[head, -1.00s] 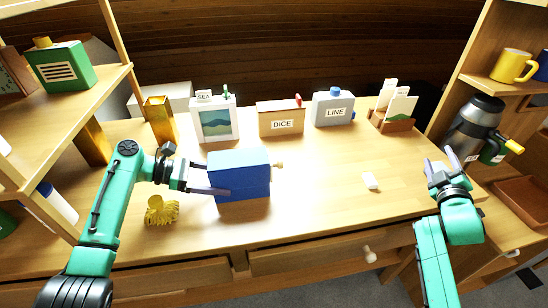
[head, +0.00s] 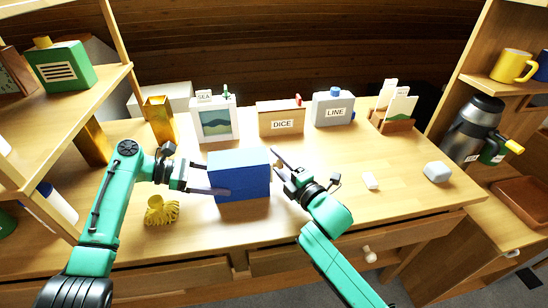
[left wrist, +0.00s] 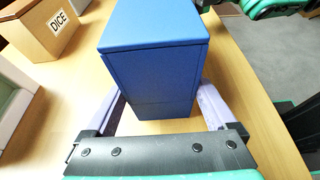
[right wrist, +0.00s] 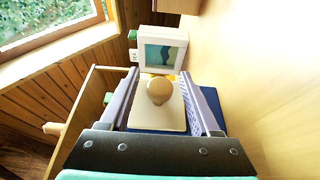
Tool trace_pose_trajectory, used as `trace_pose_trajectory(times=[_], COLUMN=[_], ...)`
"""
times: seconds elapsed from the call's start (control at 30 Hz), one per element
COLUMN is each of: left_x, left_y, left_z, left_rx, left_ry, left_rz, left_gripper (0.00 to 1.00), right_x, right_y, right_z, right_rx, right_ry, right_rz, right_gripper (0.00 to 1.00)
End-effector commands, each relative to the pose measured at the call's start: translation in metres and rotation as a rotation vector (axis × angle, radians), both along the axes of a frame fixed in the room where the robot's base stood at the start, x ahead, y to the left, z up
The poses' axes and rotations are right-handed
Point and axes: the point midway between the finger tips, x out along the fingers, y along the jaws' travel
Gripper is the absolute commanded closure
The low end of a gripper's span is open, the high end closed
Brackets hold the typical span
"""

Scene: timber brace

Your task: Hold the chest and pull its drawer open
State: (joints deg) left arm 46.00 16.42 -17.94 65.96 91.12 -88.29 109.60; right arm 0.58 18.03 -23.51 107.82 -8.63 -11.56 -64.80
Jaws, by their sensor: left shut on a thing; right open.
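The blue chest (head: 240,176) stands on the desk left of the middle. My left gripper (head: 215,177) is shut on the chest from its left end; in the left wrist view its fingers lie along both sides of the blue chest (left wrist: 155,60). My right gripper (head: 280,166) is at the chest's right end, open. In the right wrist view the cream drawer front (right wrist: 160,108) with its round wooden knob (right wrist: 159,90) sits between the open fingers. The knob is apart from both fingers.
A yellow tasselled thing (head: 161,210) lies in front of the left gripper. A framed picture (head: 214,121), DICE box (head: 281,118) and LINE box (head: 333,107) stand behind. A small white block (head: 370,180) and a pale rounded block (head: 437,172) lie right; the desk between is clear.

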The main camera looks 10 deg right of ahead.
Motion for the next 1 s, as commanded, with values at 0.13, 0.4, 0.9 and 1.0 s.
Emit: trace_pose_trajectory(times=[0.13, 0.4, 0.9, 1.0], left_x=[0.000, 0.000, 0.000, 0.000], left_y=[0.000, 0.000, 0.000, 0.000], left_z=[0.001, 0.001, 0.001, 0.001], left_rx=[-0.001, -0.001, -0.001, -0.001], left_ry=[-0.001, -0.001, -0.001, -0.001], left_rz=[0.000, 0.000, 0.001, 0.001], left_gripper=[0.89, 0.89, 0.89, 0.89], right_x=[0.018, 0.020, 0.020, 0.020], right_y=[0.007, 0.008, 0.007, 0.007], right_z=[0.000, 0.000, -0.001, -0.001], right_rx=[0.000, 0.000, 0.001, 0.001], right_ry=[-0.001, 0.001, 0.001, 0.001], right_rz=[-0.001, -0.001, -0.002, -0.002], right_gripper=[0.37, 0.37, 1.00, 1.00])
